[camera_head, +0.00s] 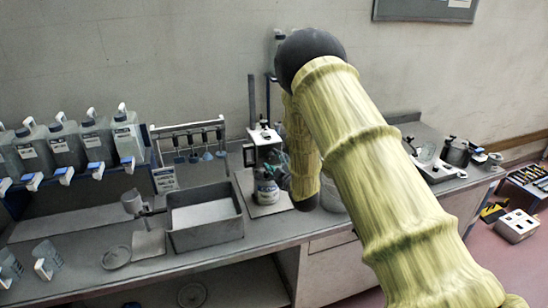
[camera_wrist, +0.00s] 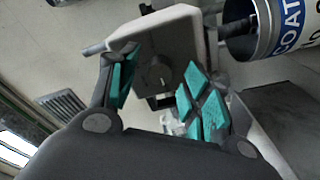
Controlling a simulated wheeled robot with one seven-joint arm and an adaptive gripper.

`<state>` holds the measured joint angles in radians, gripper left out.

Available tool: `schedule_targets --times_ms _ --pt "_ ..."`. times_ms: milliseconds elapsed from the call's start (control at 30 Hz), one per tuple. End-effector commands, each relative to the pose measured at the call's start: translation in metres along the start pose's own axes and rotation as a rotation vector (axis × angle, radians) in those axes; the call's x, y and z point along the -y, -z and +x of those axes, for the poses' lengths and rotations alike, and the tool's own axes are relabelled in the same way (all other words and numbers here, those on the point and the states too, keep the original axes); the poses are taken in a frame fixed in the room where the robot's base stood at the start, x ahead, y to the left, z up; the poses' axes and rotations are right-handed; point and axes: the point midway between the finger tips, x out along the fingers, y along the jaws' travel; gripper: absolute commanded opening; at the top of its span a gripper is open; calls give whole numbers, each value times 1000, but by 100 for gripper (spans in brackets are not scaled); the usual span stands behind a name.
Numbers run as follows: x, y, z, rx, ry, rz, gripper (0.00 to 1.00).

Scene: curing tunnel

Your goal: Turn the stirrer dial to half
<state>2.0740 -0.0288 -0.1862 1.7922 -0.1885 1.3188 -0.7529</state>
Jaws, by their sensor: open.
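The stirrer (camera_head: 262,137) stands on the bench in the head view, a pale and dark unit above a flat base plate. In the wrist view its grey housing (camera_wrist: 185,32) fills the upper middle, and a dark round dial (camera_wrist: 158,74) shows on its face. My gripper (camera_wrist: 160,92) is open, with one teal-padded finger left of the dial and the other to its right. I cannot tell whether either pad touches the dial. I cannot read the dial's setting. In the head view my arm hides most of the gripper and the dial.
A can lettered "COAT" (camera_wrist: 288,28) is close to the right finger in the wrist view. A grey tray (camera_head: 205,236) lies left of the stirrer. Several jugs line the back left. A metal pot (camera_head: 457,153) stands at the right.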

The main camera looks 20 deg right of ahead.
Motion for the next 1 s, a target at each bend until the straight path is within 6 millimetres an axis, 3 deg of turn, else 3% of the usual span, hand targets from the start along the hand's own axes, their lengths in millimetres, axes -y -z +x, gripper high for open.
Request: schedule_targets --times_ms 467,700,1000 --pt "1 0 11 0 0 0 48" --pt "1 0 11 0 0 0 5" --pt "2 -1 11 -1 -2 20 3"
